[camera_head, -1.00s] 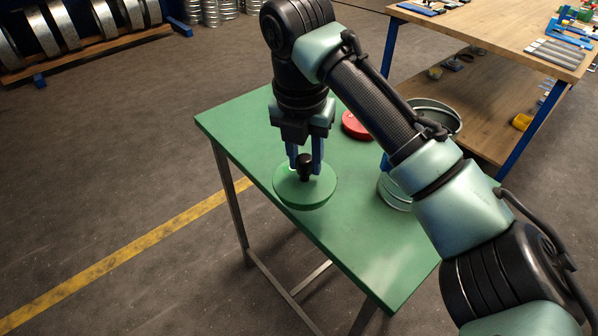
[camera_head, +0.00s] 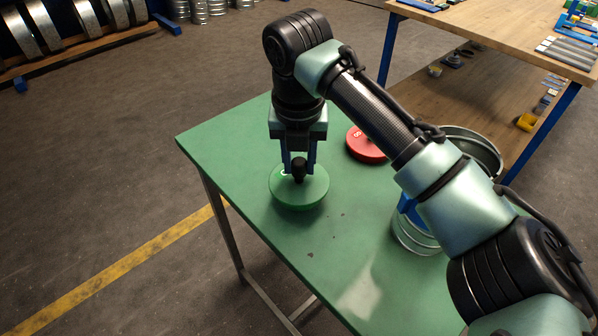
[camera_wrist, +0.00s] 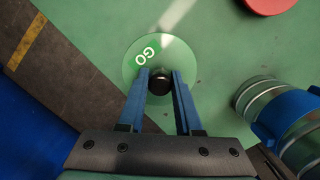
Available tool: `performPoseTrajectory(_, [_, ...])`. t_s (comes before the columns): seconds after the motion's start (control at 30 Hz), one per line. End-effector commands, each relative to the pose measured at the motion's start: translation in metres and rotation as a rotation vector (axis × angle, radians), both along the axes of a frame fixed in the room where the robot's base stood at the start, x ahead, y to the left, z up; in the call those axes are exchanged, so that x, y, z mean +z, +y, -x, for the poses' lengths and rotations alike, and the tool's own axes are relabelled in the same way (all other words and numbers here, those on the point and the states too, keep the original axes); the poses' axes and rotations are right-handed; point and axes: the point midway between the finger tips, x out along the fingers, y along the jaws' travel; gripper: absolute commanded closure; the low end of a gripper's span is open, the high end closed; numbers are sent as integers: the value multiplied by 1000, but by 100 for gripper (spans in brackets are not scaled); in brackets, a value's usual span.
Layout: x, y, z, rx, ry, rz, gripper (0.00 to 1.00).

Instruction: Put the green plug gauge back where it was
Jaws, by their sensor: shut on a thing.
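The green plug gauge (camera_head: 312,190) is a flat round disc with a black knob, and it is at the left part of the green table. My gripper (camera_head: 299,168) is above it, its two blue fingers shut on the black knob. In the wrist view the gauge (camera_wrist: 137,84) shows the letters "GO" on its top, with the knob between the fingertips (camera_wrist: 160,84). The disc looks level. I cannot tell whether its underside touches the table top.
A red disc (camera_head: 362,146) lies on the green table (camera_head: 225,142) behind and right of the gauge. A metal duct (camera_head: 412,236) with a blue part stands at the right, partly behind my arm. The table's front middle is clear. A wooden workbench (camera_head: 470,30) stands at the back right.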

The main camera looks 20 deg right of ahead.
Motion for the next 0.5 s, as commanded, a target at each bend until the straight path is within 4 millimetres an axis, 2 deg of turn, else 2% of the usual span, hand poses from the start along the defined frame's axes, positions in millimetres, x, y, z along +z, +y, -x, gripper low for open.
performPoseTrajectory(0.2, [-29, 0, 0, 0, 0, 0, 100])
performPoseTrajectory(0.5, [-31, 0, 0, 0, -1, 0, 100])
